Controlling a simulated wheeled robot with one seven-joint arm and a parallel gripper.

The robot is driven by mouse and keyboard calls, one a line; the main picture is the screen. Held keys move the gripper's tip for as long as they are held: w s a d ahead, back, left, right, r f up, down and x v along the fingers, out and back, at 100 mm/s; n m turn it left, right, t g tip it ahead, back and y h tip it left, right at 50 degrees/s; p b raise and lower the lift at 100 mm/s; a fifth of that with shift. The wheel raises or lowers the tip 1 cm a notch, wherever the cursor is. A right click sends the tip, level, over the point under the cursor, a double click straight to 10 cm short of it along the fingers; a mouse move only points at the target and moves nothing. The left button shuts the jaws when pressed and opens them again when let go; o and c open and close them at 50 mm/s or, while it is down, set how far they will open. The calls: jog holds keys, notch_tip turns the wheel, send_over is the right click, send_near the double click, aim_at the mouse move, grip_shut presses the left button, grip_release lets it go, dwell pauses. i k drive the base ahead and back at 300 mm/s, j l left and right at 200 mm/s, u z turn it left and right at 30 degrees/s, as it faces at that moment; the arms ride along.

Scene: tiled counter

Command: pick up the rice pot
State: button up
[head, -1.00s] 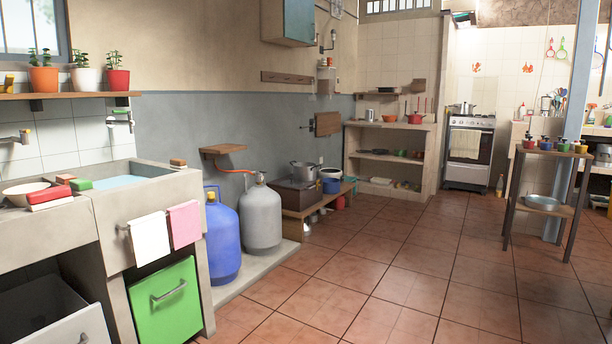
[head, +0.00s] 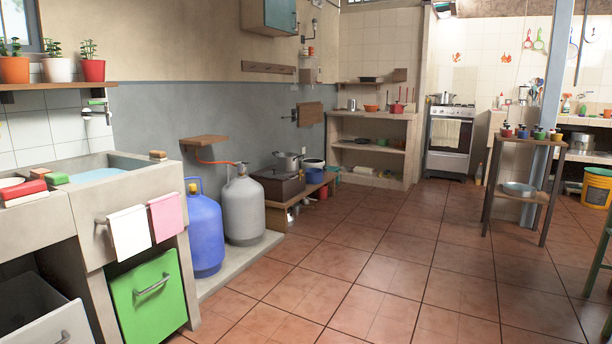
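My gripper is not in view. Several pots show in the head view, and I cannot tell which one is the rice pot. A silver lidded pot (head: 288,161) sits on the dark low burner against the left wall. Another silver pot (head: 447,98) stands on the white stove (head: 449,140) at the back. A red pot (head: 397,107) is on the tiled counter beside that stove. A large metal pot (head: 582,141) stands on a shelf at the far right. All are well away from me.
A blue gas cylinder (head: 205,232) and a grey one (head: 244,208) stand on a low ledge at left. The sink unit (head: 118,192) is nearer left. A small side table (head: 515,190), a post and a yellow bucket (head: 597,187) are right. The middle floor is clear.

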aim_at(286, 162)
jog(key=i+u, duration=0.1)
jog(key=i, duration=4.75)
jog(key=i+l+u, duration=0.2)
jog(key=i, duration=0.4)
jog(key=i+u, duration=0.25)
jog(key=i, duration=0.35)
jog(key=i+l+u, duration=0.2)
jog(key=i+l, duration=0.15)
jog(key=i, duration=0.2)
jog(key=i+l+u, duration=0.25)
jog(key=i, duration=0.25)
jog(key=l, duration=0.1)
